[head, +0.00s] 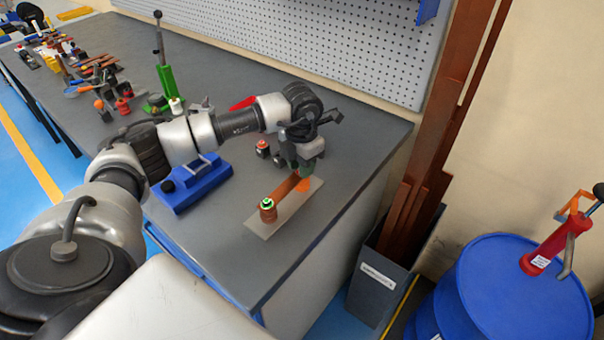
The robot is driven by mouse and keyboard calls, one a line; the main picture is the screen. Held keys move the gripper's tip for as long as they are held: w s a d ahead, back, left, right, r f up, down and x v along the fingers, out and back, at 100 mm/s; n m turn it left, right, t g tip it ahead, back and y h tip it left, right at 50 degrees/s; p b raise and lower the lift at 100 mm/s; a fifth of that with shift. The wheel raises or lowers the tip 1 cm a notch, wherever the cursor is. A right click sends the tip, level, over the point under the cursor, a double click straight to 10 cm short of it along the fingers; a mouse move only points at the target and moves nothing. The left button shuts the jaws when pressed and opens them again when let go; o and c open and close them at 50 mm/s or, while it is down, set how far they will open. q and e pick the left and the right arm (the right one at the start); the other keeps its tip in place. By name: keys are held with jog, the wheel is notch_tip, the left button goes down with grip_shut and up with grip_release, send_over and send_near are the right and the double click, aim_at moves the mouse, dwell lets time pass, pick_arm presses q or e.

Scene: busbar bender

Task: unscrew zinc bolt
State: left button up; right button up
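A copper bar (282,191) runs between two stand-offs on a pale flat plate (262,228) near the bench's right front corner. The near stand-off (267,214) is reddish brown, with a small bolt head (267,203) in a green ring on top. My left gripper (296,167) points down over the far end of the bar. Something dark green and orange shows below it, and the far bolt is hidden there. The fingers are too small and covered to tell if they are closed. Which bolt is zinc I cannot tell. My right gripper is not in view.
A blue block-shaped tool (192,183) lies left of the plate. Two small stand-offs (263,149) are behind the bar. A green lever tool (165,80) and many hand tools are farther left. A bin of copper bars (378,280) and a blue drum (515,290) stand right.

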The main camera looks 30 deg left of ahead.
pick_arm(q)
jog(key=m, duration=0.1)
jog(key=m+b, duration=0.1)
jog(key=shift+f+m, duration=0.2)
jog(key=shift+m, duration=0.1)
jog(key=m+b, duration=0.1)
jog(key=m, duration=0.2)
jog(key=shift+r, duration=0.2)
jog(key=shift+m, duration=0.6)
grip_shut()
